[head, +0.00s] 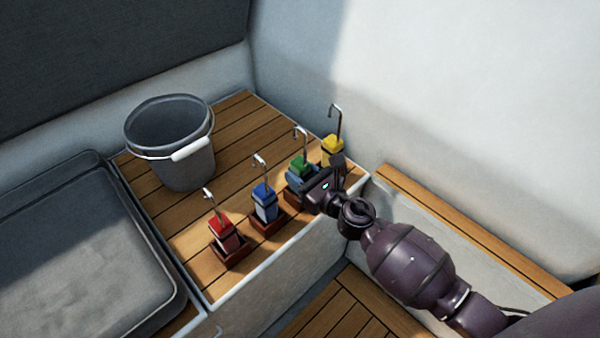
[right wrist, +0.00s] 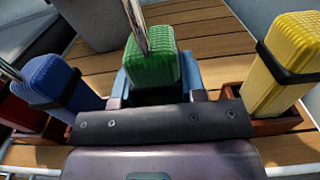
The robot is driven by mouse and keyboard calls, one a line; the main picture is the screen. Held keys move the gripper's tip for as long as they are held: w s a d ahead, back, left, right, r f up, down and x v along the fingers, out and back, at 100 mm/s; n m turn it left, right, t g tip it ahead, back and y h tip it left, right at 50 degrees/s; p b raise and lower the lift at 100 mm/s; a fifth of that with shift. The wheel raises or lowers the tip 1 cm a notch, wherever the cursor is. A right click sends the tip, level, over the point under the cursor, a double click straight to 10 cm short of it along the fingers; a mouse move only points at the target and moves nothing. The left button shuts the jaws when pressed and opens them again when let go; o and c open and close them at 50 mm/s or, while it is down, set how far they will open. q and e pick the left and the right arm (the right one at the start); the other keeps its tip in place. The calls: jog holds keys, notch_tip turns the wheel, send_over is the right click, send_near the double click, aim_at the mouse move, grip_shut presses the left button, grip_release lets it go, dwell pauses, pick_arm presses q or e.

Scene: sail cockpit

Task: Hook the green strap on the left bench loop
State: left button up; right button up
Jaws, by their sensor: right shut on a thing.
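The green strap (head: 301,164) is a folded bundle with a metal hook standing up from it. It stands upright in the row of holders on the wooden bench top. My right gripper (head: 313,185) reaches in from the right and is shut on the green strap, low on the bundle. In the right wrist view the green strap (right wrist: 152,70) stands just beyond the dark gripper body, and its lower part is hidden. A bench loop cannot be clearly made out. My left gripper is not in view.
A yellow strap (head: 332,148), a blue strap (head: 264,203) and a red strap (head: 226,232) stand close by in brown holders. A grey bucket (head: 175,155) is at the back of the bench (head: 235,120). A grey tray (head: 70,262) is at left.

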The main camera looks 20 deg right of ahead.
jog(key=shift+f, duration=0.3)
jog(key=o, duration=1.1)
jog(key=shift+r, duration=0.1)
jog(key=shift+r, duration=0.1)
jog(key=b+v, duration=0.1)
jog(key=v, duration=1)
jog(key=shift+a, duration=0.15)
